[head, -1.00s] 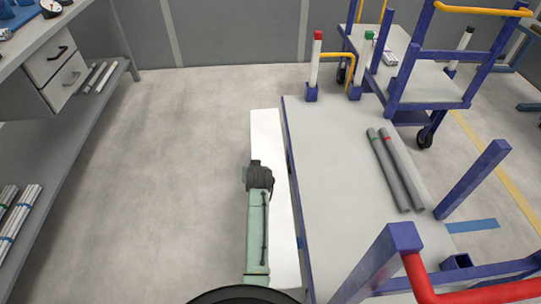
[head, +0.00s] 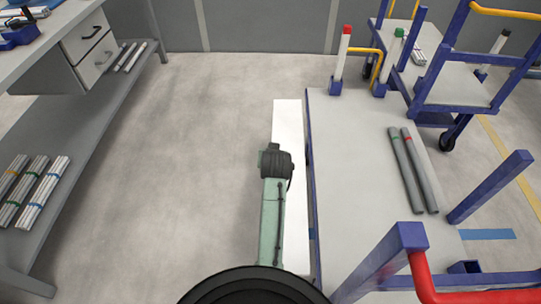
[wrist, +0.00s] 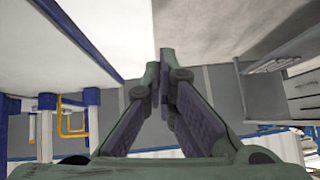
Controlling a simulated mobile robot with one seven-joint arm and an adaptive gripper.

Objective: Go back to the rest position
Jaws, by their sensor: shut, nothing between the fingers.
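My gripper (wrist: 165,75) is in the wrist view, its two dark green fingers together with nothing between them. In the head view my arm shows from above at the lower middle, left of the cart, and the gripper's fingers cannot be made out there. Two grey pipes lie side by side on the cart's bed (head: 350,200): one with a green band (head: 407,175) and one with a red band (head: 424,180). My gripper is apart from both pipes.
A workbench (head: 85,150) with a lower shelf holding bundled pipes (head: 40,195) stands at left. The cart has blue posts (head: 490,185) and a red handle (head: 470,285). A second trolley (head: 445,90) stands behind. The floor (head: 200,150) between bench and cart is clear.

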